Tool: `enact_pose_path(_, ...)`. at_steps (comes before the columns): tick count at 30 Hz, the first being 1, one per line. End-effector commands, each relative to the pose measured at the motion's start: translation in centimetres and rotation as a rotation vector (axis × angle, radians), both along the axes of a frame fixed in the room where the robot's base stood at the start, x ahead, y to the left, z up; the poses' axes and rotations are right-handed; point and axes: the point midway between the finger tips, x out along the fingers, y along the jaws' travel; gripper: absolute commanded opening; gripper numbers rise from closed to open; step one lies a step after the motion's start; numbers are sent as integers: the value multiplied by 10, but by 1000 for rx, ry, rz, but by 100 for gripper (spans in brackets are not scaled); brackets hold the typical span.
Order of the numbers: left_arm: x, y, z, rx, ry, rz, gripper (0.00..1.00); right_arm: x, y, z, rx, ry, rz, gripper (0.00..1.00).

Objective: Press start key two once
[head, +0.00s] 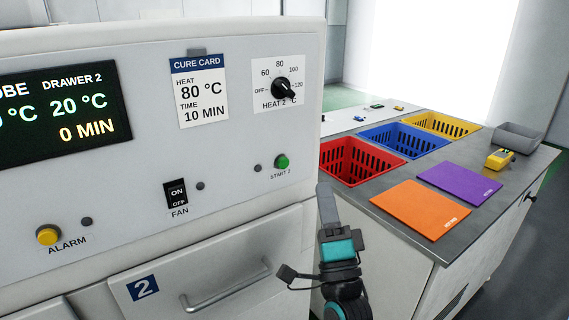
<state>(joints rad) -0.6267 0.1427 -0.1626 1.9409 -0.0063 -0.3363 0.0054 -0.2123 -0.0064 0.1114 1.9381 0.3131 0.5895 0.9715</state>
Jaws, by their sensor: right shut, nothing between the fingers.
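The start key two is a green round button (282,161) on the white front panel, above the label START 2. A small dark lamp (258,168) sits just left of it. My right gripper (322,190) is shut and empty, with its fingers pointing up, right of and slightly below the green button. It appears apart from the button and near the panel's right edge. My left gripper is not in view.
The panel also carries a display (62,112), a cure card (200,92), a HEAT 2 knob (283,89), a FAN switch (177,193) and a yellow ALARM button (48,235). Drawer 2's handle (226,292) sticks out below. Right stands a bench with red (345,150), blue and yellow crates.

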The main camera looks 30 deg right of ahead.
Motion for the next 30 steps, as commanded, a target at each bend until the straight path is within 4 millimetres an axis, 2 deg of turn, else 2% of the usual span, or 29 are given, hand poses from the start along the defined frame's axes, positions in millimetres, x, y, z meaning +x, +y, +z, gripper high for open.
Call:
enact_pose_path(5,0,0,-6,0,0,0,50,15,1,-1,1,-3,-1,0)
enact_pose_path(18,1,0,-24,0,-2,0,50,73,6,-1,0,-2,1,0)
enact_pose_path(24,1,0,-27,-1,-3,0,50,85,7,-1,-1,1,0,0)
enact_pose_path(30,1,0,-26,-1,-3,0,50,87,7,0,-1,2,0,0)
